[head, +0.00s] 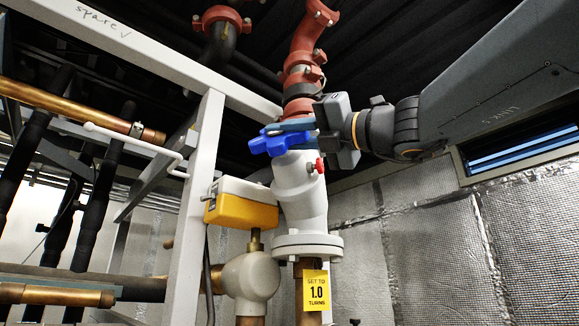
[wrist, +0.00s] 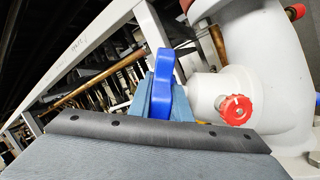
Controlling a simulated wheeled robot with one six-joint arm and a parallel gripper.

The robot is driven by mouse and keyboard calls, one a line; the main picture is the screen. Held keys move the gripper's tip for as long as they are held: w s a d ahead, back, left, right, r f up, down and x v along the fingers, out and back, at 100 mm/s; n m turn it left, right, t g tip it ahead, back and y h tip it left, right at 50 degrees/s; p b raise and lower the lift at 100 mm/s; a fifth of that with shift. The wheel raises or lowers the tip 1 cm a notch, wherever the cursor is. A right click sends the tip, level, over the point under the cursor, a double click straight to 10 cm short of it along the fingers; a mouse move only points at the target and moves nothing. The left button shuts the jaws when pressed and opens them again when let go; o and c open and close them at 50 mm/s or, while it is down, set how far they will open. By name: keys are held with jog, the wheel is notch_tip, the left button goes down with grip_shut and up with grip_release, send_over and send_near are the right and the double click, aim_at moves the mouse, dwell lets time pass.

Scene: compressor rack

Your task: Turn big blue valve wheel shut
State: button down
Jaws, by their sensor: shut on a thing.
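The big blue valve wheel (head: 276,141) sits on the front of the white valve body (head: 300,190), on the vertical pipe. My gripper (head: 294,127) reaches in from the right and is shut on the wheel's rim. In the wrist view the blue wheel (wrist: 162,85) shows edge-on between my gripper's fingers (wrist: 162,98), with the white valve body (wrist: 262,50) just to the right. Part of the wheel is hidden behind the fingers. A yellow tag (head: 316,290) reading "SET TO 1.0 TURNS" hangs on the pipe below.
A small red knob (head: 320,165) sits on the valve body close to my gripper; it also shows in the wrist view (wrist: 236,109). A yellow and white box (head: 241,203) stands left of the valve. A white frame post (head: 197,200) and copper pipes are farther left.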

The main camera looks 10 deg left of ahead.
jog(key=shift+w+f+m+t+b, duration=0.2)
jog(key=shift+f+m+t+b, duration=0.4)
jog(key=shift+b, duration=2.8)
jog(key=t+b, duration=0.1)
jog(key=b, duration=0.2)
jog(key=t+b, duration=0.1)
jog(key=b, duration=0.3)
jog(key=shift+s+r+m+t, duration=0.15)
jog(key=shift+m+t, duration=0.15)
jog(key=shift+m, duration=0.1)
jog(key=m+t+b, duration=0.1)
jog(key=t+b, duration=0.1)
jog(key=b, duration=0.2)
jog(key=m+t+b, duration=0.2)
jog(key=b, duration=0.2)
jog(key=shift+s+t, duration=0.2)
jog(key=shift+t, duration=0.2)
